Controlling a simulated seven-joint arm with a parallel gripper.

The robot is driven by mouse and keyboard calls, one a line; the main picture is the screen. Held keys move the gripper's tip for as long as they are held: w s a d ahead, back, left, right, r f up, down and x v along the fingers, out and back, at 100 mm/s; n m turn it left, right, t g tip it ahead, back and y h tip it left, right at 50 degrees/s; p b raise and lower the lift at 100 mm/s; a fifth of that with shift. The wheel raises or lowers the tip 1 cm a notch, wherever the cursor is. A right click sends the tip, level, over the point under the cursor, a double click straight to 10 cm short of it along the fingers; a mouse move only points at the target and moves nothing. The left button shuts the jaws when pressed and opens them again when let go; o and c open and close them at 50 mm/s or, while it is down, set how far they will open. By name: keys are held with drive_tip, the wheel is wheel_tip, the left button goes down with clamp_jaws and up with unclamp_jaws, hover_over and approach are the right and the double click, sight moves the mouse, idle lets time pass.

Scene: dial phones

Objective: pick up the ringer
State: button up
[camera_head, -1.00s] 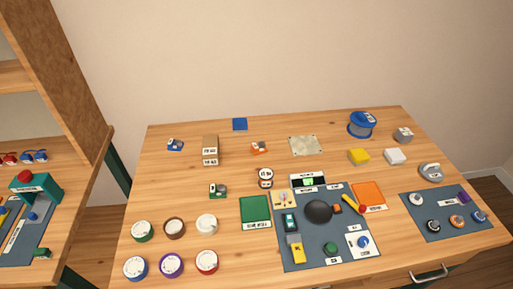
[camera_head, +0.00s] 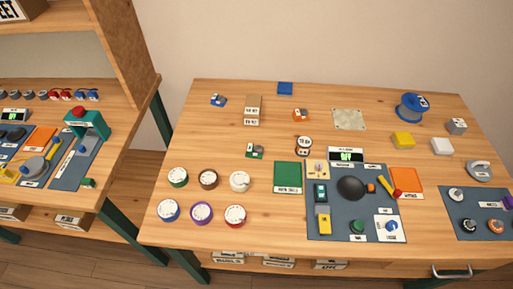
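No label that I can read says ringer, so I cannot tell for sure which thing it is. A small dark piece with two pale round faces (camera_head: 304,146) stands near the middle of the wooden table and looks like a possible ringer. Other small parts lie around it: a green and grey one (camera_head: 255,151) to its left, an orange and white one (camera_head: 300,115) behind it, and a blue one (camera_head: 218,100) at the back left. A grey rounded part (camera_head: 480,169) lies at the right. My gripper is not in view.
Several round dials (camera_head: 202,212) stand at the table's front left. A green mat (camera_head: 288,177) and a dark work mat (camera_head: 316,239) with tools lie in the middle. A blue spool (camera_head: 410,108) stands at the back right. A second bench with shelving (camera_head: 125,50) is at the left.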

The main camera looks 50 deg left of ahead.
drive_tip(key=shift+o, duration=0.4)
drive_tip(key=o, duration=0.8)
